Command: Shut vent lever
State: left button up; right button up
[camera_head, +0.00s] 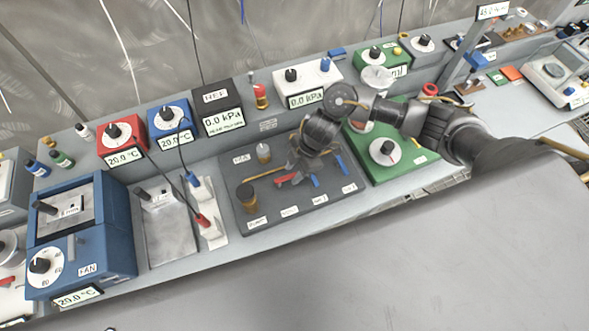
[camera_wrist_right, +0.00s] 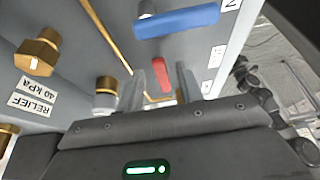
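The grey valve panel (camera_head: 265,214) in the middle of the bench carries a red lever (camera_head: 286,179), a blue lever (camera_head: 341,164) and brass fittings. Its small labels are too blurred to tell which lever is the vent. My right gripper (camera_head: 297,172) points down at the panel, close to the red lever. In the wrist view its two fingers (camera_wrist_right: 163,88) stand apart, with part of the red lever (camera_wrist_right: 167,96) seen between them; contact cannot be told. The blue lever (camera_wrist_right: 176,21) lies across the top of that view. My left gripper is not in view.
A brass relief fitting (camera_wrist_right: 37,54) labelled 40 kPa is beside the gripper. A green dial unit (camera_head: 383,151) stands right of the panel, and a white board with a red-handled probe (camera_head: 203,221) stands left. A pressure display (camera_head: 222,120) is behind.

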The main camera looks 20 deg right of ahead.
jog(key=b+v, duration=0.1)
jog(key=v, duration=0.9)
jog(key=shift+r, duration=0.4)
